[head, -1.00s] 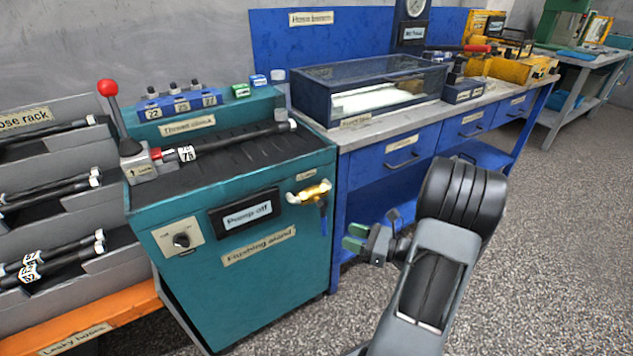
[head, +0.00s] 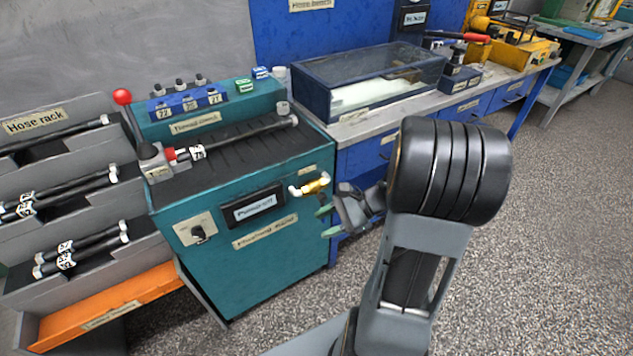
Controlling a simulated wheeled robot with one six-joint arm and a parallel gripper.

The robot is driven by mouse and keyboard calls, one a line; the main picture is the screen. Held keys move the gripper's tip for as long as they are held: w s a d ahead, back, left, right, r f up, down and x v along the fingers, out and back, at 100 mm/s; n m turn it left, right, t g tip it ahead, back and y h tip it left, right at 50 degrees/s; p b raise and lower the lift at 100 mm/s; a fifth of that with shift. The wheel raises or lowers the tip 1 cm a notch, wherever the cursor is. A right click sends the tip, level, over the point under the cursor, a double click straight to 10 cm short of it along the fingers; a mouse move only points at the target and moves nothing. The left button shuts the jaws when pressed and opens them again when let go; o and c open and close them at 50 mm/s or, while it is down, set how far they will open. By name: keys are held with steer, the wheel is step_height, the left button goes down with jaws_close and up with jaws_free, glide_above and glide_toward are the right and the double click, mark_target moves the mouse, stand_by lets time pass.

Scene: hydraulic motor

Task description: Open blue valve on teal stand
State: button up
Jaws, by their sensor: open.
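The teal stand (head: 243,262) stands left of centre, with its front face towards me. A brass valve (head: 313,186) with white end fittings sticks out at the upper right of that face. Its blue handle, which hangs down below the body, is mostly hidden by my gripper or too small to make out now. My gripper (head: 328,221) has green fingertips and is open and empty. It is just below and to the right of the valve, close to the stand's right edge. I cannot tell whether it touches the handle.
The front carries a "Pump off" sign (head: 254,206) and a black knob (head: 198,232). A hose rack (head: 40,165) stands left, a blue workbench (head: 365,155) right. Right floor is clear.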

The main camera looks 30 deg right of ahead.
steer(key=s+a+r+n+g+h+p, duration=0.1)
steer(key=s+a+r+n+h+p, duration=0.1)
steer(key=r+n+h+p, duration=0.2)
steer(key=s+a+r+n+g+h+p, duration=0.2)
steer(key=r+n+p, duration=0.4)
steer(key=r, duration=0.4)
steer(key=shift+a+r+n+h+p, duration=0.3)
steer(key=shift+a+r+h+p, duration=0.1)
steer(key=shift+h+p, duration=0.45)
steer(key=shift+d, duration=0.1)
